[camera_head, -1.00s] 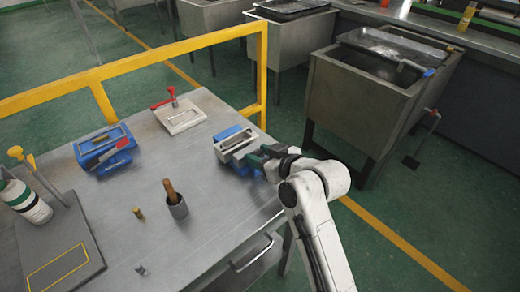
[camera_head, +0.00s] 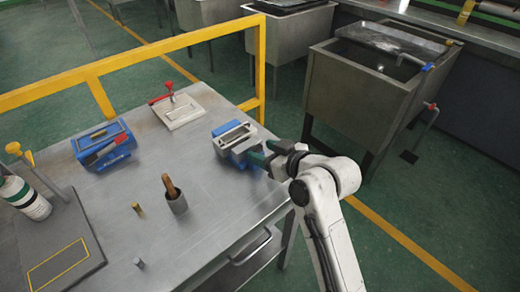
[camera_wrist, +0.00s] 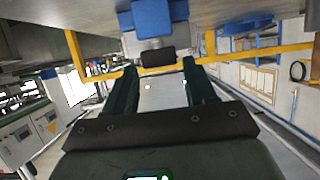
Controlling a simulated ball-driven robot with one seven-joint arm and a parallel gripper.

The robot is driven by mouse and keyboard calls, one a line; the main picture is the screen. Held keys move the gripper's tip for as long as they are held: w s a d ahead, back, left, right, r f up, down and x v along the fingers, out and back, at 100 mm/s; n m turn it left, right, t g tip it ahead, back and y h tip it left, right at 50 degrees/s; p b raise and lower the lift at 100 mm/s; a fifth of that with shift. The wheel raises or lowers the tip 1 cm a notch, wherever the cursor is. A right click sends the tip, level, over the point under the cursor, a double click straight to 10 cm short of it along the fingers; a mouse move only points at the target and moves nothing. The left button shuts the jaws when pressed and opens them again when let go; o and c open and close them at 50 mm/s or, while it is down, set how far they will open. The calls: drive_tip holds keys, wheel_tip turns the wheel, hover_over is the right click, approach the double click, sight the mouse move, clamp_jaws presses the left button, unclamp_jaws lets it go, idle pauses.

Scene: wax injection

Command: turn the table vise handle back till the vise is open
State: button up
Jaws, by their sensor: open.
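The table vise (camera_head: 235,137), blue with grey jaws, sits at the right edge of the metal table in the head view. A gap shows between its jaws. My gripper (camera_head: 262,156) is at the vise's near right side. In the wrist view the vise (camera_wrist: 152,18) is at the top, upside down. My two dark green fingers are apart, and the gripper (camera_wrist: 159,68) holds nothing that I can see. A small black part (camera_wrist: 158,57) of the vise lies just beyond and between the fingertips. I cannot tell whether they touch it. The handle is not clearly seen.
A yellow rail (camera_head: 160,57) runs behind. A steel sink (camera_head: 355,100) stands to the right.

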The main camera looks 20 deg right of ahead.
drive_tip(key=v, duration=0.8)
drive_tip(key=shift+s, duration=0.2)
drive_tip(key=shift+d, duration=0.1)
